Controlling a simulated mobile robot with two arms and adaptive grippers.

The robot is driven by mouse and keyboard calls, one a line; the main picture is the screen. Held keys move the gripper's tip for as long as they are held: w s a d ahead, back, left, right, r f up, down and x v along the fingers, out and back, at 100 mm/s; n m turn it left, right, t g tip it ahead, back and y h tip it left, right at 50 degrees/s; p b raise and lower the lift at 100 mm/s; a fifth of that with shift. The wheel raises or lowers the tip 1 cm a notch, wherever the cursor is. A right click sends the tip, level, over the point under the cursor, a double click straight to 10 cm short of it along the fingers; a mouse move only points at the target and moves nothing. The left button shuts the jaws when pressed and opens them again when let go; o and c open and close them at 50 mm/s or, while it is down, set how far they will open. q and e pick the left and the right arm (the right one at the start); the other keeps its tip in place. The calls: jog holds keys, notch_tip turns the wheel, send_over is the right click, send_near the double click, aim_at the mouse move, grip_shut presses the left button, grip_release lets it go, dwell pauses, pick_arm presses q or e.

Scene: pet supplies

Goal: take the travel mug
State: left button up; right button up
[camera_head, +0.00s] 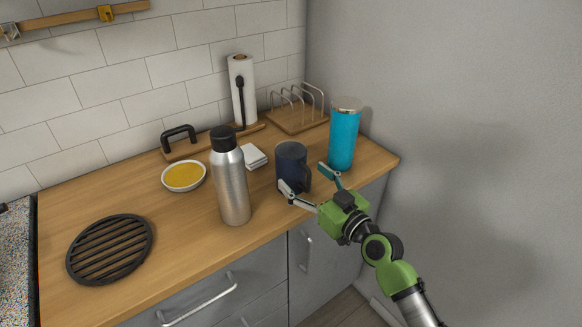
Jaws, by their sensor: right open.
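A tall teal travel mug (343,138) with a pale lid stands upright at the right end of the wooden counter. A dark blue mug (291,162) with a handle on its right stands to its left. My right gripper (304,177) comes in from the lower right and is open, with nothing held. Its left finger overlaps the lower front of the dark blue mug, and its right finger lies between that mug and the teal travel mug. I cannot tell whether either finger touches a mug. My left gripper is not in view.
A steel bottle (230,182) with a black cap stands left of the dark blue mug. A yellow-filled bowl (184,176), folded white cloths (253,157), a paper roll (242,90) and a wire rack (298,112) are behind. A black trivet (110,249) lies front left. A wall bounds the right.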

jog(key=shift+x, duration=1.35)
jog(key=x, duration=0.4)
jog(key=shift+f, duration=0.1)
jog(key=shift+d, duration=0.1)
jog(key=shift+p, duration=0.3)
jog(key=c, duration=1.5)
